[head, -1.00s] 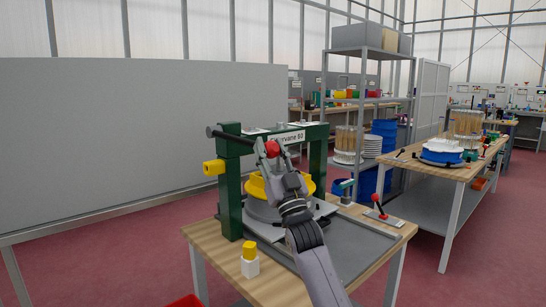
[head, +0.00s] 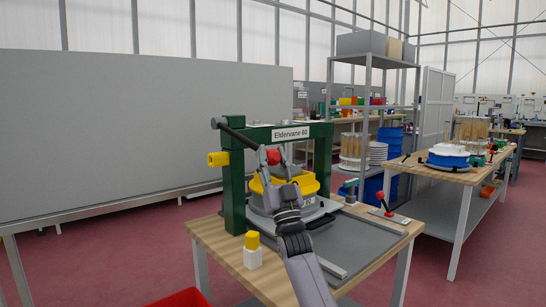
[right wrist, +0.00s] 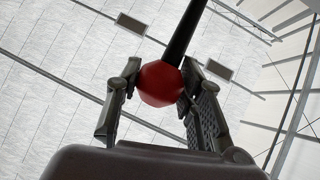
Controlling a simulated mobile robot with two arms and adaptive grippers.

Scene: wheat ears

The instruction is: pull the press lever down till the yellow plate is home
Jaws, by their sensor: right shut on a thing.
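The green press (head: 233,185), labelled "Eldervane 60", stands on a wooden-topped table. Its black lever (head: 240,136) slopes down from the upper left to a red knob (head: 273,157). My right gripper (head: 273,160) is shut on the red knob; in the right wrist view the knob (right wrist: 160,84) sits between the two fingers, with the lever rod (right wrist: 184,35) running up from it. The yellow plate (head: 257,187) is inside the press frame above a grey round base, partly hidden by my right gripper. Whether it touches the base I cannot tell. My left gripper is not in view.
A white block (head: 253,259) with a yellow top stands at the table's front left. A small red-knobbed lever (head: 381,200) is at the table's right. A red bin (head: 180,299) is below the front edge. Shelving (head: 367,110) and another table (head: 440,172) stand behind, right.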

